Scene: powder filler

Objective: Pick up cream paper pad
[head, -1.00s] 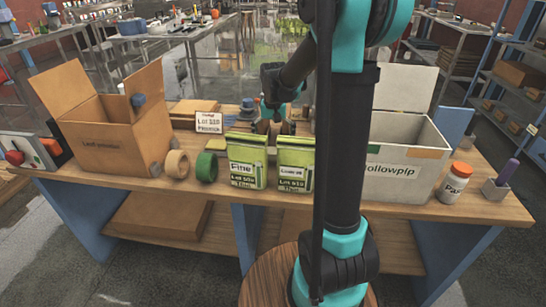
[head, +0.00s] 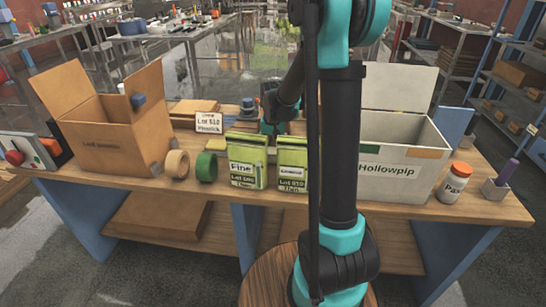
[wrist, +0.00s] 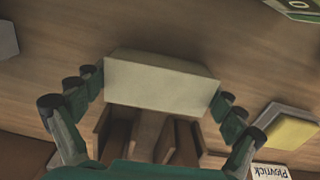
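The cream paper pad (wrist: 160,83) appears as a pale block in the middle of the wrist view, over the wooden bench top. My gripper (wrist: 160,90) is open, with its dark-tipped green fingers on the left and right of the pad. The finger ends are close to its sides; I cannot tell whether they touch. In the head view my gripper (head: 272,128) is low behind the green pouches, mostly hidden by them and by my arm. I cannot make out the pad in that view.
Brown slotted pieces (wrist: 165,140) stand beside the pad, and a yellow-sided block (wrist: 291,130) lies right. Two green pouches (head: 248,162) line the bench front. A cardboard box (head: 115,140) stands left, a white Hollowpip box (head: 395,178) right. A sign (head: 208,122) stands behind.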

